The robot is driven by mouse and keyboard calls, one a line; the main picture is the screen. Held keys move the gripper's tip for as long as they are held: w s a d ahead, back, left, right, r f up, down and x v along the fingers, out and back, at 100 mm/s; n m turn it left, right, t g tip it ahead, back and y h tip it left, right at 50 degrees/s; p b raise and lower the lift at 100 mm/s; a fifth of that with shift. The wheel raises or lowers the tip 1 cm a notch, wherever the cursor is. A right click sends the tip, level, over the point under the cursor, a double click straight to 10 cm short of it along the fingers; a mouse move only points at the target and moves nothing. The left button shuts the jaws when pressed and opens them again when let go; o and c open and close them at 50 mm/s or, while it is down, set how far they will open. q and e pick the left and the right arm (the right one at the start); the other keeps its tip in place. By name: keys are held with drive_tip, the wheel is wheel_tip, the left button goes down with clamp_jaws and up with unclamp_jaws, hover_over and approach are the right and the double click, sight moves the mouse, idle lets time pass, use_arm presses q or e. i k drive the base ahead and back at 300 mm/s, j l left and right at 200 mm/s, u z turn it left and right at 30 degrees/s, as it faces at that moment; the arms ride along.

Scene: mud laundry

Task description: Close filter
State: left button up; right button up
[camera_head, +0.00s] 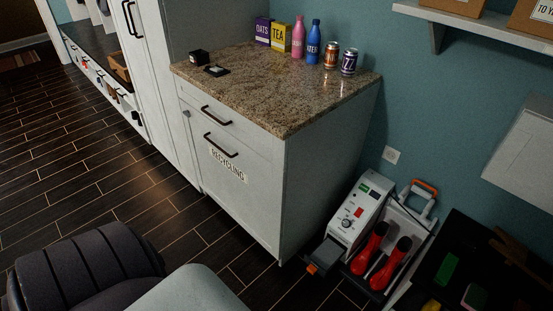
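No part is clearly recognisable as the filter. A white machine (357,213) with a control panel, a red switch and a dial stands on the floor right of the cabinet. I cannot tell which part opens or shuts. Neither of my grippers is in view.
A cabinet labelled RECYCLING (262,185) has a granite top (290,95) bearing boxes, bottles, cans and two small black items (208,63). A dark surface with small coloured objects (460,282) lies at lower right. A white wall box (525,150) overhangs the right. Open wood floor (75,190) lies left.

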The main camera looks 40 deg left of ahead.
sight(323, 258)
drive_tip(key=u, duration=0.85)
